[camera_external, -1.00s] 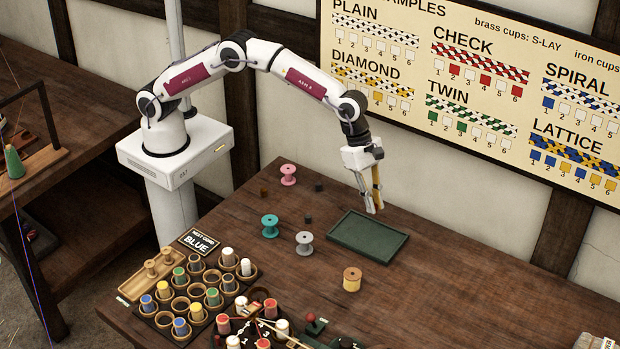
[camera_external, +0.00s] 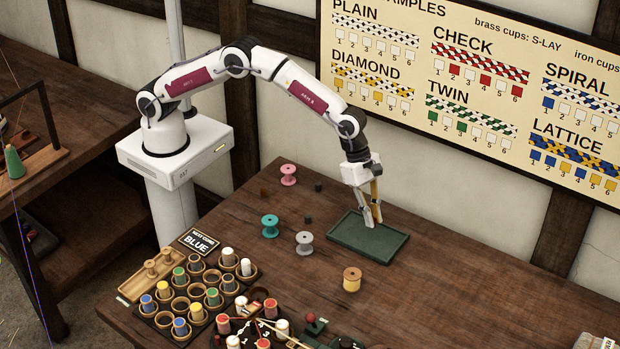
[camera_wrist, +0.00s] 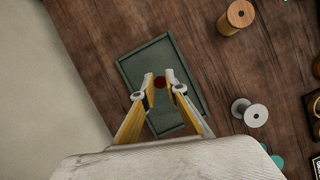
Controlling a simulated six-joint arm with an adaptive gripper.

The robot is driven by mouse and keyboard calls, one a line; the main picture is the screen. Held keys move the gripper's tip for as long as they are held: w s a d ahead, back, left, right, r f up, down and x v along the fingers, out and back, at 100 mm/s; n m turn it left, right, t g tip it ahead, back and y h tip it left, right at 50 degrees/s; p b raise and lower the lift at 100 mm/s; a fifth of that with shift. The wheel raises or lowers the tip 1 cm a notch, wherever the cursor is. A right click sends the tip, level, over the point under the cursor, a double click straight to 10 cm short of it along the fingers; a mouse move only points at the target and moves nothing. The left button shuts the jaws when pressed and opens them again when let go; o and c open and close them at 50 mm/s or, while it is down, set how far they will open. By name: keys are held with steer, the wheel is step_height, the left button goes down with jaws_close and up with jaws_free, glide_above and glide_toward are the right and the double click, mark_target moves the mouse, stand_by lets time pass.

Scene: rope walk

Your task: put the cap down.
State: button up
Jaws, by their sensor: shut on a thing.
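My gripper (camera_external: 371,222) is low over the green tray (camera_external: 352,250) on the table. In the wrist view my gripper (camera_wrist: 160,82) is shut on a small dark red cap (camera_wrist: 160,83) between its fingertips, with the green tray (camera_wrist: 142,62) beneath. In the external view the cap is hidden by the fingers or too small to make out. I cannot tell whether the cap touches the tray floor. The rest of the tray looks empty.
The table right of the tray is clear.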

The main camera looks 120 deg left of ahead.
mark_target(374, 241)
steer(key=shift+f, duration=2.45)
steer(key=shift+f, duration=0.15)
steer(key=o, duration=0.8)
steer(key=shift+v, duration=6.15)
